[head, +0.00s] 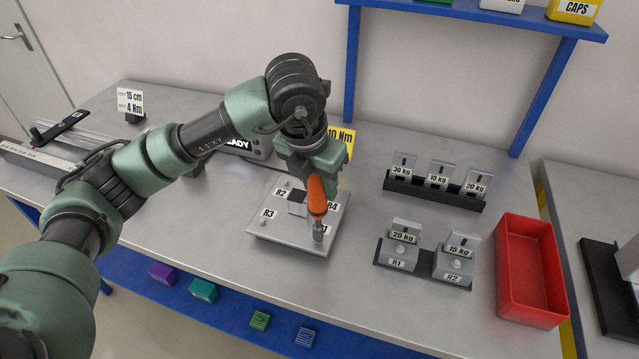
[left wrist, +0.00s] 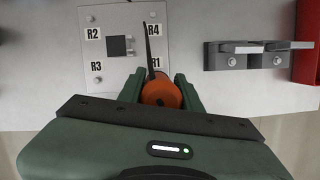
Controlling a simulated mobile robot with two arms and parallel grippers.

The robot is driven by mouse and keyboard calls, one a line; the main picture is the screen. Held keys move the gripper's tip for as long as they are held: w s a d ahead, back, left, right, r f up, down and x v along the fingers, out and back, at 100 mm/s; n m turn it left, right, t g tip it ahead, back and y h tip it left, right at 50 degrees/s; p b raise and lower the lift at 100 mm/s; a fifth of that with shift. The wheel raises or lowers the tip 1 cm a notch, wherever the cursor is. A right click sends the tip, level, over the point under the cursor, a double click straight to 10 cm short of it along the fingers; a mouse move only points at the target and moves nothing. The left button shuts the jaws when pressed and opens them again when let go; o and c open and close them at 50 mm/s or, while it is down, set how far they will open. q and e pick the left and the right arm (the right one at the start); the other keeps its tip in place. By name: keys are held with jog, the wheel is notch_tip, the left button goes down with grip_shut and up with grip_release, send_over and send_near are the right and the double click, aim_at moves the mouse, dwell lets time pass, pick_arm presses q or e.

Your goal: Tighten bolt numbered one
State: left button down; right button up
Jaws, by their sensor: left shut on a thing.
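My left gripper (head: 316,178) is shut on an orange-handled tool (head: 317,197), which also shows in the left wrist view (left wrist: 160,94) with a thin dark shaft. The tool points down over a light metal plate (head: 285,239). Its lower end is at the plate's front right corner, beside the partly covered label R1 (left wrist: 161,63). I cannot tell whether it touches the bolt there. The plate also bears labels R2 (left wrist: 93,33), R3 (left wrist: 96,66) and R4 (left wrist: 153,31), and a dark square in its middle (left wrist: 119,46). My right gripper is not in view.
Right of the plate stand a two-slot holder with 20 kg and 15 kg weights (head: 402,236) and a rack (head: 432,191) with several weights. A red bin (head: 532,307) is at the right edge. A yellow 10 Nm sign (head: 343,137) and a display lie behind my arm.

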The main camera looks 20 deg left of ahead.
pick_arm(q)
jog(key=shift+b, duration=0.3)
dwell(0.7)
jog(key=shift+f+b, duration=0.5)
jog(key=shift+b, duration=0.1)
dwell(0.6)
jog(key=shift+s+f, duration=0.25)
jog(key=shift+f, duration=0.05)
dwell(2.1)
jog(key=shift+r, duration=0.15)
jog(key=shift+w+r+p, duration=0.2)
jog(key=shift+r+p, duration=0.3)
jog(key=shift+r, duration=0.45)
notch_tip(320, 180, up, 3)
jog(key=shift+r+p, duration=0.15)
jog(key=shift+p, duration=0.55)
